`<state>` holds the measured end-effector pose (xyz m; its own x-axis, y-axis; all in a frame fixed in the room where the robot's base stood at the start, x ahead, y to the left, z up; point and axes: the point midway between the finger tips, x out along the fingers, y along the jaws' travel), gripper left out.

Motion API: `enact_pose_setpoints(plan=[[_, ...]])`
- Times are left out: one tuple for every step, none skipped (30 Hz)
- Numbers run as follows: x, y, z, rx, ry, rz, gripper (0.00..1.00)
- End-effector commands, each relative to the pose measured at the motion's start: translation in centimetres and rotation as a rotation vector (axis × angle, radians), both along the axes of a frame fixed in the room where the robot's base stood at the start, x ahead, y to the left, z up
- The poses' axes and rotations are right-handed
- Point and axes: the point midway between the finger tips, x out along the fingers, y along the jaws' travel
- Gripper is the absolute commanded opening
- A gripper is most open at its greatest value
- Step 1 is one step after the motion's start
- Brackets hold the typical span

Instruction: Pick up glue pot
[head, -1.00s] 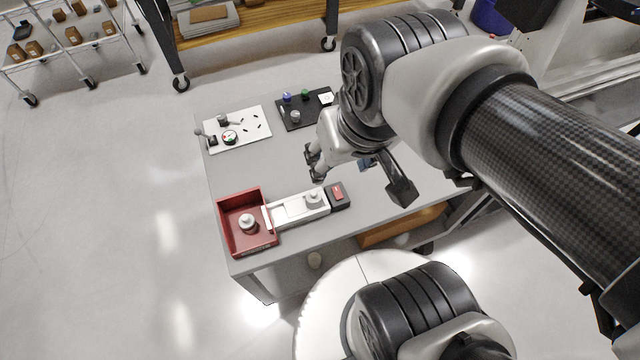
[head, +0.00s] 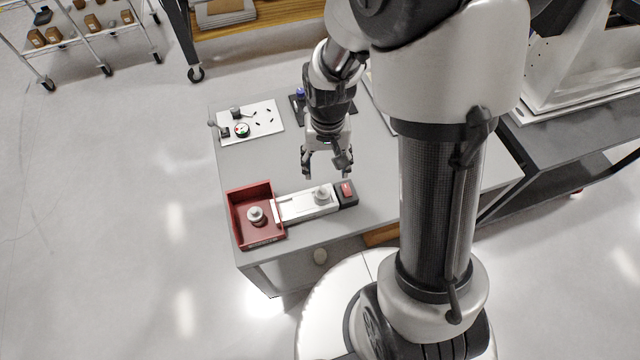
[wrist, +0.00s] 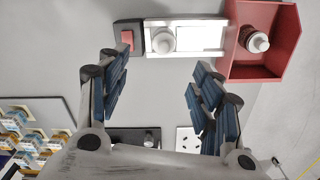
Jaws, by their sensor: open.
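Two pale, round, knobbed pot-like things show, and I cannot tell for certain which is the glue pot. One pot (head: 255,214) stands in a red open tray (head: 235,232); it also shows in the wrist view (wrist: 257,42). The other pot (head: 322,195) sits on a white fixture (head: 292,207) beside the tray; the wrist view shows it too (wrist: 163,40). My gripper (head: 327,176) points down above the table, just behind the fixture's right part. In the wrist view its fingers (wrist: 158,80) are wide apart with nothing between them.
A dark block with a red top (head: 347,192) adjoins the fixture's right end. A white board with small parts (head: 262,118) lies at the back left of the grey table (head: 232,160). A dark mat (head: 297,108) is partly hidden behind my arm. Table is clear left of my gripper.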

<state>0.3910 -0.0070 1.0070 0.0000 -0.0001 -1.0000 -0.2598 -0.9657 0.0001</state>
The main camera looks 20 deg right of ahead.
Motion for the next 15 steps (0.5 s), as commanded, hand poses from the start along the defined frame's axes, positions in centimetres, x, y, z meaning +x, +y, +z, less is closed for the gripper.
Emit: enact_pose_setpoints(plan=[[-0.1,0.0,-1.7,0.0,0.005,0.0,0.59],[-0.1,0.0,-2.3,0.0,0.005,0.0,0.59],[-0.1,0.0,-3.2,0.0,0.005,0.0,0.59],[-0.2,0.0,-3.9,0.0,0.005,0.001,0.59],[-0.1,0.0,-4.5,0.0,0.004,0.001,0.59],[-0.2,0.0,-5.2,0.0,0.005,0.001,0.59],[-0.1,0.0,-5.7,0.0,0.004,0.001,0.59],[-0.1,0.0,-6.2,0.0,0.003,0.001,0.59],[-0.1,0.0,-6.7,0.0,0.004,0.001,0.59],[-0.1,0.1,-7.0,0.0,0.003,0.001,0.59],[0.0,0.1,-7.3,0.0,0.001,0.001,0.59],[0.0,0.1,-7.5,0.0,0.001,0.001,0.59],[0.0,0.1,-7.7,0.0,0.001,0.001,0.59],[0.0,0.1,-7.8,0.0,0.001,0.001,0.59],[0.0,0.1,-7.9,0.0,0.001,0.001,0.59]])
